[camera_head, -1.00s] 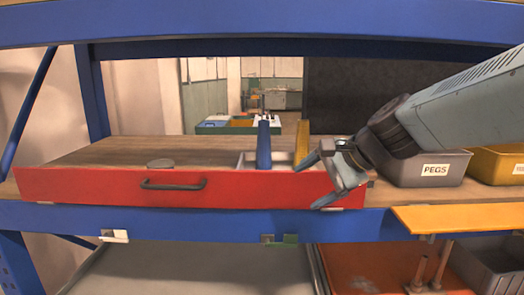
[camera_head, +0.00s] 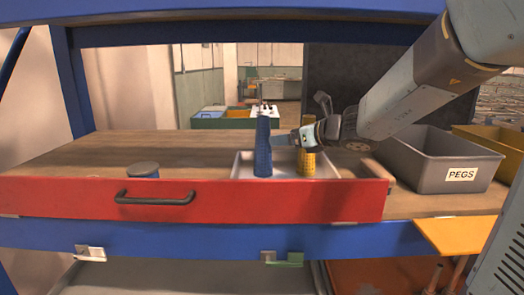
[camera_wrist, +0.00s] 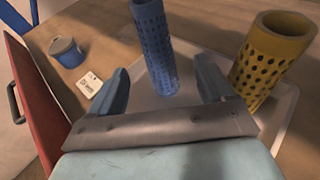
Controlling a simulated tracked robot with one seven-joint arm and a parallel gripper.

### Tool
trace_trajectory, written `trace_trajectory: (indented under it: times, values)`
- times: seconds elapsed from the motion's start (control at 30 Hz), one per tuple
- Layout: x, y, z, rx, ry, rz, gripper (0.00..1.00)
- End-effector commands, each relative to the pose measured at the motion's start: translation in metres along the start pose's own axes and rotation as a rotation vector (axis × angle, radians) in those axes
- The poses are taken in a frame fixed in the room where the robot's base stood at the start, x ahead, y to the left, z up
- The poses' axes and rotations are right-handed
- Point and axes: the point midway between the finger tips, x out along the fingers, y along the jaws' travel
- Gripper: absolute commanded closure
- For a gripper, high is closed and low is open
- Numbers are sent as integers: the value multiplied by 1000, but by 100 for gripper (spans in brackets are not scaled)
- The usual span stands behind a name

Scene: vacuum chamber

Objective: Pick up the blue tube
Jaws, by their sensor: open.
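The blue tube (camera_head: 263,147) stands upright in a shallow white tray (camera_head: 240,172) behind the red drawer front. My gripper (camera_head: 290,139) is just to the right of its upper half in the head view. In the wrist view, the perforated blue tube (camera_wrist: 156,45) rises ahead of the gap between the two fingers of my gripper (camera_wrist: 165,88). The fingers are apart, one on each side of its lower part, and nothing is held. Whether the tube is fully between them is unclear.
A yellow perforated tube (camera_wrist: 265,62) stands close to the right finger; it also shows in the head view (camera_head: 307,164). A blue lidded pot (camera_wrist: 66,52) and a small white card (camera_wrist: 89,84) lie left. The red drawer front (camera_head: 90,198) and grey PEGS bin (camera_head: 440,160) flank the area.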

Motion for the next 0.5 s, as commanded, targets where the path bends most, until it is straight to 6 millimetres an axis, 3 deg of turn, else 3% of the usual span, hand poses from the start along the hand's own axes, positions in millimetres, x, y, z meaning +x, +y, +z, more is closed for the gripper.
trace_trajectory:
  times: [0.3,0.5]
  values:
    - [53,6,0,-4,3,13,19]
    - [68,8,0,-7,2,13,19]
